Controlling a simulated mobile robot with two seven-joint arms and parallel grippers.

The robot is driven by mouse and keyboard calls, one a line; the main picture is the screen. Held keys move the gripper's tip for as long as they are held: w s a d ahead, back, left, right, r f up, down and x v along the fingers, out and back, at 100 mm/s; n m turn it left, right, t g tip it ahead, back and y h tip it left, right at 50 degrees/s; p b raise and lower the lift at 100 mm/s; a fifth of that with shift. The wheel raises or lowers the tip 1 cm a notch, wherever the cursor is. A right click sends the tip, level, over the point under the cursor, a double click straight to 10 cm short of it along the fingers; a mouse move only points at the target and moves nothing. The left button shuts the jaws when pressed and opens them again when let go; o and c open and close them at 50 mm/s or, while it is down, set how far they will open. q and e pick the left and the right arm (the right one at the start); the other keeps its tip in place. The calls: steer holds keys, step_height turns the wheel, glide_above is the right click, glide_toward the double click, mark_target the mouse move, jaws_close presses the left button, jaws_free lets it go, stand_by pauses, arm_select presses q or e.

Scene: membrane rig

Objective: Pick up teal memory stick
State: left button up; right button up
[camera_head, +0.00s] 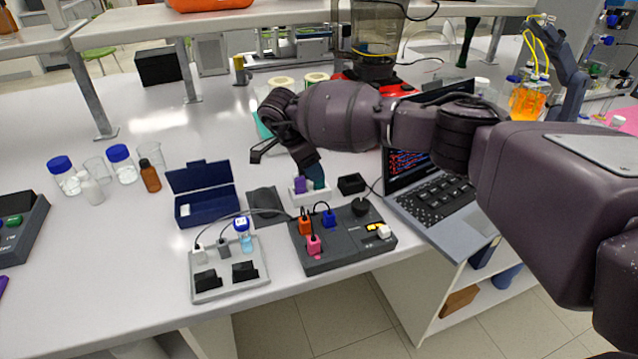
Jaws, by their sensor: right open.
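The teal memory stick (315,175) stands upright in a small white holder (312,195), beside a purple stick (299,185). My right gripper (282,158) hangs over the bench just above and to the left of the holder. Its jaws are open, with one finger pointing left and the other coming down close to the top of the teal stick. I cannot tell whether that finger touches the stick. The finger and its shadowed side partly hide the stick's top. My left gripper is not in view.
My right arm spans over an open laptop (440,200). In front of the holder are a dark hub (345,252) with colored sticks and a grey plate (228,283) with cables. A blue open case (205,205) and bottles (123,165) stand left.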

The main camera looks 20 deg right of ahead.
steer(key=x, duration=0.4)
steer(key=shift+s+d, duration=0.1)
steer(key=shift+d, duration=0.15)
steer(key=shift+c, duration=0.5)
jaws_close()
step_height(320, 180, up, 20)
